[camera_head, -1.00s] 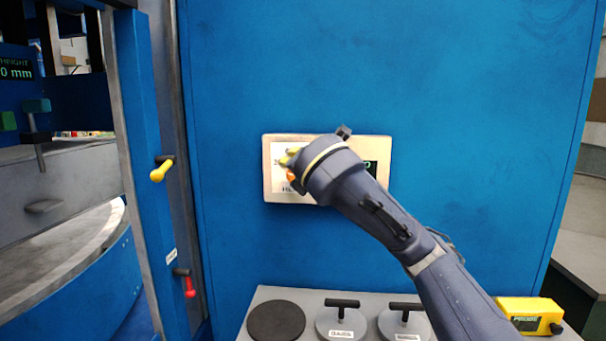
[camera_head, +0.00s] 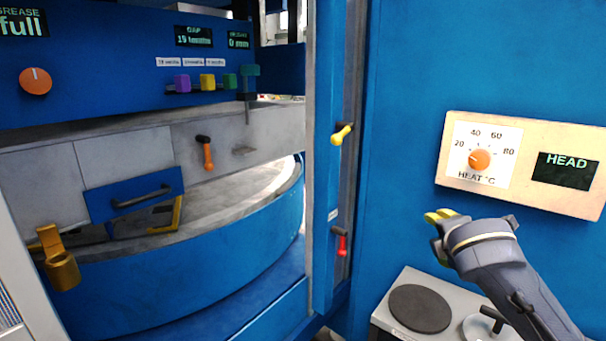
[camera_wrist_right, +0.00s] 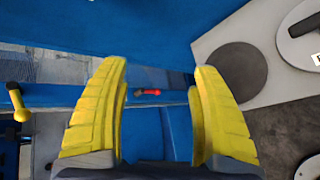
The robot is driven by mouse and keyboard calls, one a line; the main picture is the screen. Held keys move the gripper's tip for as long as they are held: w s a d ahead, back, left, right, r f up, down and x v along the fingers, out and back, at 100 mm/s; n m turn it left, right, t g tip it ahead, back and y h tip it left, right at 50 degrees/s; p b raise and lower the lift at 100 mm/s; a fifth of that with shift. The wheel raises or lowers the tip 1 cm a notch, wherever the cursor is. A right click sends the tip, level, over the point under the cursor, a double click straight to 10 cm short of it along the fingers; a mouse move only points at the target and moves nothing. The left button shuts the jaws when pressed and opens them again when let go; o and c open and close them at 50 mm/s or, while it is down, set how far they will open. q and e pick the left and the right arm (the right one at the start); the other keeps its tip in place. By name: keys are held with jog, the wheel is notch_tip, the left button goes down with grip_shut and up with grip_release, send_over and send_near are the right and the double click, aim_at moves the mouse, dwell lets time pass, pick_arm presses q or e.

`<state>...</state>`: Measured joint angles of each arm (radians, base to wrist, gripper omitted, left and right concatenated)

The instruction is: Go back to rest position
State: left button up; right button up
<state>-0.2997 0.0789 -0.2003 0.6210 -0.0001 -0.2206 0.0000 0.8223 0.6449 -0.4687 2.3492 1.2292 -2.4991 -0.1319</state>
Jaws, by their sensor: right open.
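My right gripper (camera_head: 441,216) has yellow fingers and hangs in front of the blue panel, below and left of the heat box (camera_head: 447,150). In the right wrist view its two yellow fingers (camera_wrist_right: 160,105) stand apart with nothing between them. The orange heat knob (camera_head: 479,160) sits on its white dial, clear of the gripper, with its pointer towards the upper left. My left gripper is not in view.
A grey shelf (camera_head: 385,318) with a dark disc (camera_head: 420,308) lies below the gripper. A yellow lever (camera_head: 341,134) and a red lever (camera_head: 342,243) stick out from the blue post to the left. A blue drawer front (camera_head: 133,194) is further left.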

jog(key=s+a+f+m+g+y, duration=0.1)
jog(key=s+a+f+m, duration=0.15)
jog(key=s+f, duration=0.7)
jog(key=s+a+f+m+g, duration=0.2)
jog(key=f+m, duration=0.2)
jog(key=f, duration=1.3)
jog(key=s+d+f+m+g+h, duration=0.1)
jog(key=s+d+f+m, duration=0.15)
jog(key=s+f, duration=0.55)
jog(key=s+d+f+m+g+h, duration=0.1)
jog(key=s+f+m, duration=0.25)
jog(key=s, duration=0.85)
jog(key=s+a+f+g+y, duration=0.1)
jog(key=s+a+f, duration=0.1)
jog(key=f, duration=1)
jog(key=s+a+f+g+y, duration=0.1)
jog(key=a+f, duration=0.1)
jog(key=f, duration=1)
jog(key=s+a+f+g+y, duration=0.1)
jog(key=s+a+f, duration=0.1)
jog(key=f, duration=1)
jog(key=s+f+m+g+y, duration=0.1)
jog(key=s+f+m+g, duration=0.1)
jog(key=s+f, duration=1.5)
jog(key=s+d+m, duration=0.1)
jog(key=s, duration=0.2)
jog(key=shift+s+g, duration=0.15)
jog(key=shift+g, duration=0.25)
jog(key=shift+a, duration=0.1)
